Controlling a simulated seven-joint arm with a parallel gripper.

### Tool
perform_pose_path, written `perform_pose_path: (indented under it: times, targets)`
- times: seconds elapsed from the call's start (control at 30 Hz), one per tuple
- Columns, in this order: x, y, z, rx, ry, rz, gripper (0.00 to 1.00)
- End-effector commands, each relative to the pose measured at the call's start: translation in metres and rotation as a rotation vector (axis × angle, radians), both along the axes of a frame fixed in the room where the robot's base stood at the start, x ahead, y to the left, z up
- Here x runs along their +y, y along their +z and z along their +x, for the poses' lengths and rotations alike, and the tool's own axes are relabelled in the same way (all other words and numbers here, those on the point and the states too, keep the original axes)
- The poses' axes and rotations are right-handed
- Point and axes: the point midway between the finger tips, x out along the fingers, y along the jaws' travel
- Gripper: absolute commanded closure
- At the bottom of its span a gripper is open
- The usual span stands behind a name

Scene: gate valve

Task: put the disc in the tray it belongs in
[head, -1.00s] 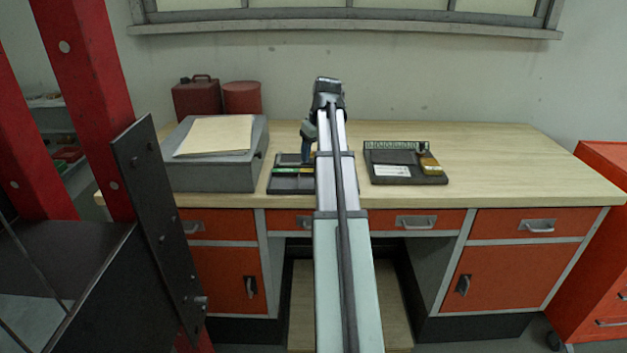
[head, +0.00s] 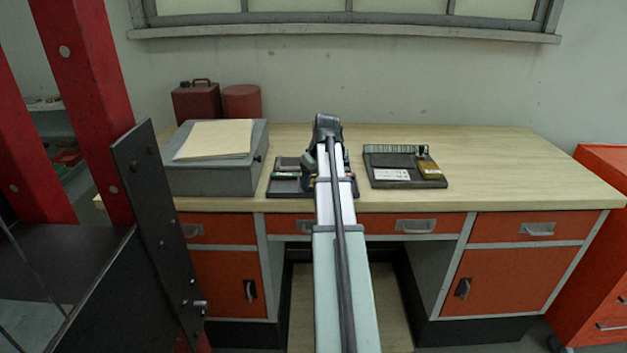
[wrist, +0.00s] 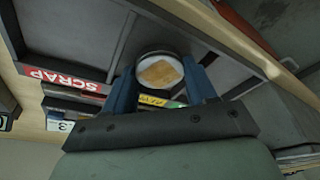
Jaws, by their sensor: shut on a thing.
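The disc (wrist: 158,72), round with a pale rim and a tan, squarish patch on its face, is between the two blue fingers of my gripper (wrist: 160,80) in the wrist view. The gripper is shut on it. Beyond it is a dark grey divided tray (wrist: 75,28) with a red and white SCRAP label (wrist: 65,80). The disc overlaps the tray in this view; I cannot tell whether they touch. In the head view, my gripper (head: 308,167) is low over the left dark tray (head: 284,163). My arm hides part of that tray, and the disc is not visible there.
A second dark tray (head: 395,178) with a white card and a brown-yellow item lies to the right. A grey box (head: 215,175) with a folder on it stands to the left. Red cans (head: 195,103) stand behind. The bench top (head: 500,165) is clear at the right.

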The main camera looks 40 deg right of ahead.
Motion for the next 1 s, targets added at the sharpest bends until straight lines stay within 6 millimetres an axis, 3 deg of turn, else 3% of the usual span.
perform_pose_path:
  times: [0.17, 0.2, 0.3, 0.67, 1.0]
  targets:
    - [0.0, -0.002, 0.0, 0.0, 0.0, 0.0, 0.89]
    - [0.0, -0.003, 0.0, 0.0, 0.0, 0.0, 0.41]
    - [0.0, -0.002, 0.0, 0.0, 0.0, 0.0, 0.33]
    - [0.0, 0.003, 0.0, -0.001, 0.0, 0.0, 0.33]
    - [0.001, 0.05, -0.013, -0.002, 0.0, -0.001, 0.33]
